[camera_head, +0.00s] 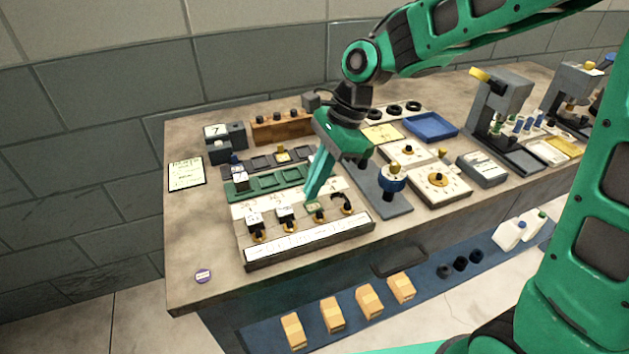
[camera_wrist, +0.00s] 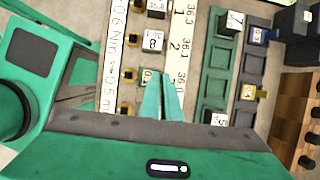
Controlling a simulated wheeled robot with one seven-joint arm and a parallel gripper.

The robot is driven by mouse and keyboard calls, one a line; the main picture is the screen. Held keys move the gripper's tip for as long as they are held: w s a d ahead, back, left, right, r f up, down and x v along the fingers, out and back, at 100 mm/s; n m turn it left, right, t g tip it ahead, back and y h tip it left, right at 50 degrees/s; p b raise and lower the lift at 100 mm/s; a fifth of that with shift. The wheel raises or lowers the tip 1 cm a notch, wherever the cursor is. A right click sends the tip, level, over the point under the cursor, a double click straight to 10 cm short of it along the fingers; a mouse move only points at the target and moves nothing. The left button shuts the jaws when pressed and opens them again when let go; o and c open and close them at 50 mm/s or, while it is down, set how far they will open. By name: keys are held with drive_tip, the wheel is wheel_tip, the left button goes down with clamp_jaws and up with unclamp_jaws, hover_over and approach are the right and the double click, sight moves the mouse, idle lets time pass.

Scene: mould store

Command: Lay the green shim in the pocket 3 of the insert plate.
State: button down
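The insert plate (camera_head: 240,212) is a long pale plate near the front left of the bench, with printed numbers and a row of positions with dark and yellow fittings. Its numbered strip also shows in the wrist view (camera_wrist: 181,50). The green shim (camera_head: 313,206) is a small pale-green piece at the third position from the left. It also shows in the wrist view (camera_wrist: 148,76), at my fingertips. My gripper (camera_head: 309,198) points down at this position, its fingers close together and apparently shut on the shim. The fingers partly hide the shim, so I cannot tell whether it rests fully in the pocket.
White labelled pieces (camera_head: 254,218) sit at the first two positions. A green pocketed tray (camera_head: 238,187) and a dark one lie just behind. Bare bench lies at the left, around a purple disc (camera_head: 203,275).

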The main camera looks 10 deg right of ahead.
drive_tip(key=shift+f, duration=0.65)
drive_tip(key=c, duration=1.9)
unclamp_jaws()
drive_tip(key=c, duration=0.4)
drive_tip(key=shift+r, duration=0.85)
drive_tip(key=shift+r, duration=2.9)
